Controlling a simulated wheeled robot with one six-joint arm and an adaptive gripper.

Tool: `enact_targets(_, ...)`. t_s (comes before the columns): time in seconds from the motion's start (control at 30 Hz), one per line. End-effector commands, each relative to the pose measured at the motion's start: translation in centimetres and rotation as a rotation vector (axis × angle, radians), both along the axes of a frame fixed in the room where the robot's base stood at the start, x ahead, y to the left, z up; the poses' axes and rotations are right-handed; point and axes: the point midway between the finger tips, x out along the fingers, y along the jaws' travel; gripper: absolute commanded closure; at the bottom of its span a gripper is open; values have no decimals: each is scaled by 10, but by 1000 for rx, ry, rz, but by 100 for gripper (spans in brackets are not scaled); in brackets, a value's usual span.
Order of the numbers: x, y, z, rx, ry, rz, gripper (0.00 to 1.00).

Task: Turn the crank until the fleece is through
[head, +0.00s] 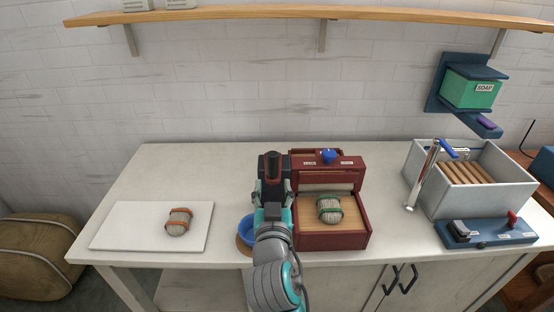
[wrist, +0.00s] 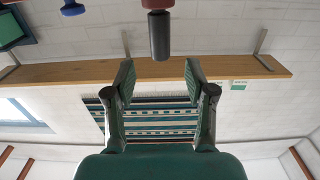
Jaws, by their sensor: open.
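The dark red machine (head: 330,240) stands on the counter, with a blue knob (head: 328,156) on top. A grey wool bundle with green bands (head: 329,209) lies on its wooden front bed. A dark upright cylinder, apparently the crank handle (wrist: 159,36), shows in the upside-down wrist view with a red part (wrist: 157,3) at its base. My gripper (head: 272,182) is at the machine's left side; its fingers (wrist: 158,78) are open and empty, apart from the handle, which lies just beyond the tips. My gripper and arm hide the crank's lower part in the head view.
A second grey bundle with orange bands (head: 178,222) lies on a white board (head: 110,232) at left. A blue bowl (head: 246,229) sits close beside my arm. The back left counter is clear.

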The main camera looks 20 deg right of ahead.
Motion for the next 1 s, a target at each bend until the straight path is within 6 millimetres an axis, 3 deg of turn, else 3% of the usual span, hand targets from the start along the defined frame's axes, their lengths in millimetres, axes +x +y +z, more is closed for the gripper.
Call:
enact_targets(0.5,78,-26,0,-1,1,0,45)
enact_targets(0.7,93,-31,0,-1,0,0,45)
enact_targets(1.0,95,-32,-1,-1,0,1,45)
